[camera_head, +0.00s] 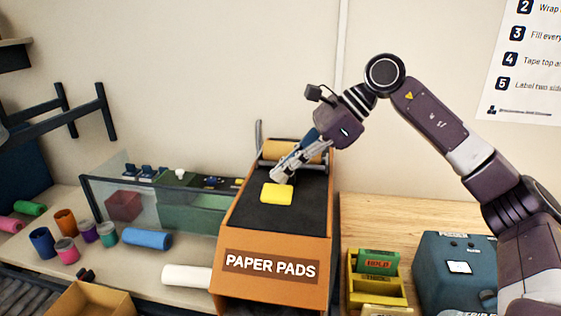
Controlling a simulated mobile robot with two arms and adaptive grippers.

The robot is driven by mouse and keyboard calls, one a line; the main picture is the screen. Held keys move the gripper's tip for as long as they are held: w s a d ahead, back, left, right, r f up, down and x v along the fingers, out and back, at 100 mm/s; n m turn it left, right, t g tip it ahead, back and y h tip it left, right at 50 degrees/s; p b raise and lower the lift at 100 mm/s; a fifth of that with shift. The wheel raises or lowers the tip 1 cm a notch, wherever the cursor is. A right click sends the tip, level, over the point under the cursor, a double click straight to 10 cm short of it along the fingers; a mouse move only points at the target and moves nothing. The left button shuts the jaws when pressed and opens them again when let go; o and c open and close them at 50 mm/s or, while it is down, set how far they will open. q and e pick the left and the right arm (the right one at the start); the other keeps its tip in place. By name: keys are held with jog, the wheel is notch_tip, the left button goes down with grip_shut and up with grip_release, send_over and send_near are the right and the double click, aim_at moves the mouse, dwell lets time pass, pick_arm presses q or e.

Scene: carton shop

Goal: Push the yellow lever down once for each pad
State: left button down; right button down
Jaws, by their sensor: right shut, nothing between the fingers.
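The orange paper pad machine (229,241) stands on the bench, with "PAPER PADS" on its front and a dark sloping top. The yellow lever (277,194) shows as a flat yellow block on that dark top. My right gripper (278,177) is shut and empty, pointing down to the left just behind the yellow block. I cannot tell whether its fingertips touch it. A brown roll (300,150) sits at the back of the machine, partly hidden by my gripper. No separate paper pad can be made out. My left gripper is not in view.
A white roll (187,276) lies against the machine's left side. Several coloured cylinders and a clear-walled bin (150,205) are further left. An open carton (90,302) is at the bottom left. To the right are a yellow tray (379,291) and a blue-grey device (440,265).

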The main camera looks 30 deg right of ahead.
jog(key=r+p, duration=0.1)
jog(key=w+d+r+p, duration=0.1)
jog(key=r+p, duration=0.1)
jog(key=w+r+p, duration=0.1)
jog(key=r+p, duration=0.1)
jog(key=shift+d, duration=0.2)
dwell(0.3)
notch_tip(320, 180, up, 4)
jog(key=r+p, duration=0.1)
jog(key=p, duration=0.5)
send_over(285, 182)
jog(key=shift+w+d+f, duration=0.25)
jog(key=shift+d, duration=0.05)
jog(key=shift+f+b, duration=0.1)
jog(key=shift+b, duration=0.2)
dwell(0.3)
